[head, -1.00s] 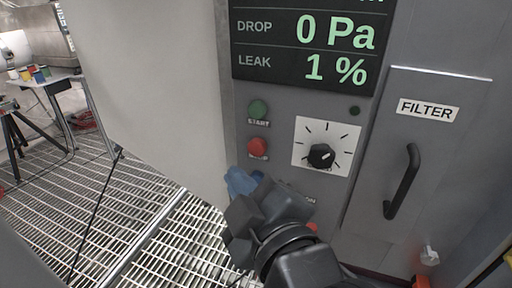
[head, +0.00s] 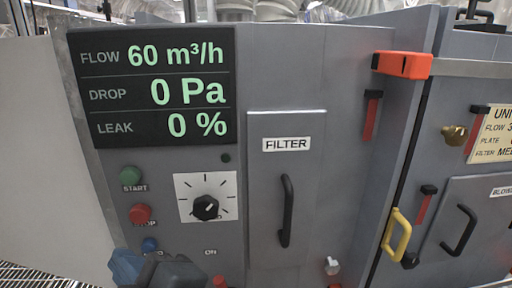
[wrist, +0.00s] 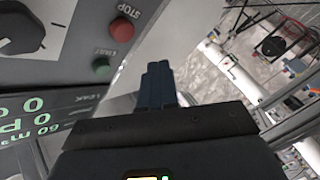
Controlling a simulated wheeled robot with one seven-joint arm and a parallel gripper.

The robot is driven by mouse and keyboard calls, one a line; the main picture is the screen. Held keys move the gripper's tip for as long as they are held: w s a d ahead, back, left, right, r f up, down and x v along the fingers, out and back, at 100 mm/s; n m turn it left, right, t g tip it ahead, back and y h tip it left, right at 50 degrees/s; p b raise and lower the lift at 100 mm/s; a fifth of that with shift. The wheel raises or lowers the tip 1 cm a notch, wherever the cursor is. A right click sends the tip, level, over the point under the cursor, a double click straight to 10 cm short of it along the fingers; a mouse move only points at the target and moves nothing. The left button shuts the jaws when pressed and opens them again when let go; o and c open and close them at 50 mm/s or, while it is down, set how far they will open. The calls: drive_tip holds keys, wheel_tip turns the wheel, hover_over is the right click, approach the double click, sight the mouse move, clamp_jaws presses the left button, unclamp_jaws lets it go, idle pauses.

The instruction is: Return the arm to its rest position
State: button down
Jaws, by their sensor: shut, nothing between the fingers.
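My gripper (head: 125,266) shows at the bottom left of the head view, its blue fingers in front of the grey control panel (head: 225,160), low near the start and stop buttons. In the wrist view the blue fingers (wrist: 157,82) are together, with nothing between them. The panel's green start button (head: 130,175), red stop button (head: 139,214) and black dial (head: 205,208) are clear of the fingers. I cannot tell whether the fingers touch the panel. Most of my arm is out of the head view.
The display (head: 155,85) reads flow 60, drop 0 Pa, leak 0 %. The filter door (head: 285,160) has a black handle (head: 286,210). To the right are an orange latch (head: 402,65), a yellow handle (head: 397,235) and a brass knob (head: 453,134). Grated floor (head: 25,277) shows at bottom left.

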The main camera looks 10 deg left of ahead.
drive_tip(key=s+d+f+m+t+h, duration=0.25)
drive_tip(key=d+f+m, duration=0.2)
drive_tip(key=d, duration=0.45)
drive_tip(key=s+d+f+m+t+h, duration=0.1)
drive_tip(key=d+f+m+h, duration=0.2)
drive_tip(key=d+f, duration=0.4)
drive_tip(key=s+d+f+m+t+h, duration=0.2)
drive_tip(key=d+f+m, duration=0.2)
drive_tip(key=d, duration=0.6)
drive_tip(key=s+d+r+m+h, duration=0.1)
drive_tip(key=s+d+m+h, duration=0.2)
drive_tip(key=s, duration=0.7)
drive_tip(key=s+d+r+m+h, duration=0.1)
drive_tip(key=s+d+m+h, duration=0.3)
drive_tip(key=s+d+m, duration=0.3)
drive_tip(key=s+d, duration=0.3)
drive_tip(key=d, duration=0.2)
drive_tip(key=shift+s, duration=0.15)
